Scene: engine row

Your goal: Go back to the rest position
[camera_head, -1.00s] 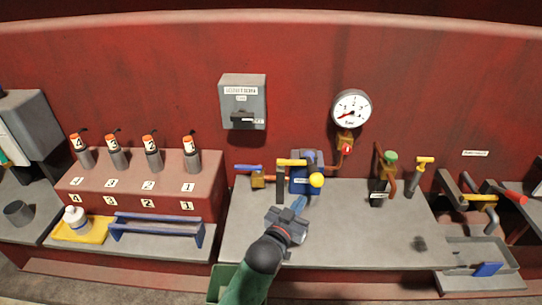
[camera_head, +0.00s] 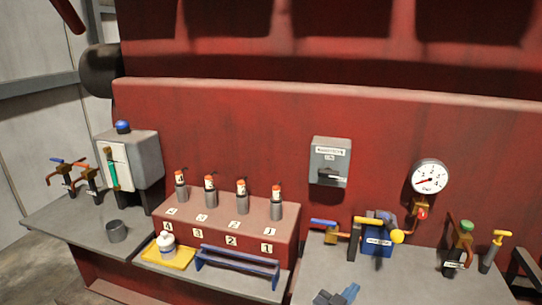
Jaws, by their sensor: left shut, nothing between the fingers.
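My left gripper (camera_head: 337,297) shows at the bottom edge of the head view, right of centre, over the grey bench top. Only its front end is in the picture; the rest of the arm is cut off below. It is shut with nothing in it and is apart from the yellow-handled valve and blue block (camera_head: 377,240) behind it. My right gripper is not in view.
A red stepped block (camera_head: 222,222) holds several grey cylinders with orange tops. A blue rack (camera_head: 236,263) and a yellow tray (camera_head: 172,258) with a white bottle (camera_head: 166,243) stand before it. A gauge (camera_head: 429,177) and switch box (camera_head: 330,162) hang behind. The bench top (camera_head: 400,285) is clear beside the gripper.

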